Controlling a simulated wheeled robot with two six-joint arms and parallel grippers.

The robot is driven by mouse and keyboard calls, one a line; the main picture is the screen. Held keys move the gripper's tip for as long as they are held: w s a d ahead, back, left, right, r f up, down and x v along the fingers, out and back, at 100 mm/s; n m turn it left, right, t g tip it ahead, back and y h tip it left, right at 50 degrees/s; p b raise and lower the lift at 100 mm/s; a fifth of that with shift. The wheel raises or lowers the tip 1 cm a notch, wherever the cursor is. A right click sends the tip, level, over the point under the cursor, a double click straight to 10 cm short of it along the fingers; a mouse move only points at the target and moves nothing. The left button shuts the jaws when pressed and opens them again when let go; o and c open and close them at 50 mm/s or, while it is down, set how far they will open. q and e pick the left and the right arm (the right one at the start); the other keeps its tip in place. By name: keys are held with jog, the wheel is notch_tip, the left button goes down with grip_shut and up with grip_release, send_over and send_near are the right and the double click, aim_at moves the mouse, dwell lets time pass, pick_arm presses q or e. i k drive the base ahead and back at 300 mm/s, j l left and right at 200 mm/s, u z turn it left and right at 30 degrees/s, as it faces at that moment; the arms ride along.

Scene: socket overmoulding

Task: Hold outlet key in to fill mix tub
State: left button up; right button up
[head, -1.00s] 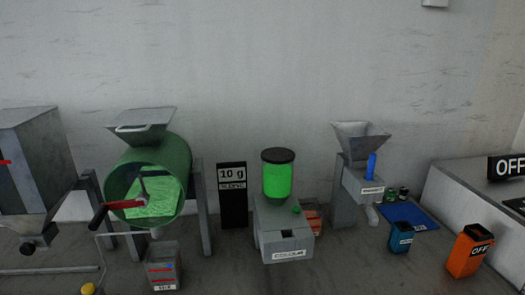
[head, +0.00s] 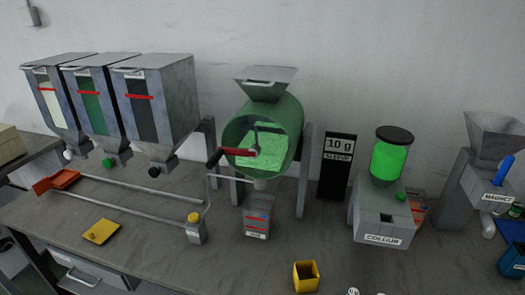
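A green mixing drum (head: 284,120) with bright green material inside stands on a frame, with a red-handled crank across its open front. A grey tub (head: 257,228) with red lines stands on the bench under the drum's outlet; its label is too small to read, but it looks like the mix tub. To its left is a grey block (head: 196,236) with a yellow knob (head: 194,217) on top. A thin rod runs from near it up towards the drum; it may be the outlet key. The tub's fill is not clear. Neither gripper is in view.
Three hoppers (head: 155,110) stand at left above a long rail with a red scoop (head: 64,180). A yellow plate (head: 101,231) and yellow cup (head: 306,277) are at front. A colour doser (head: 383,225), black 10 g display (head: 337,165) and magnet hopper (head: 488,185) are right.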

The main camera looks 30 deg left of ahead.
aim_at(192, 218)
jog(key=u, duration=1.45)
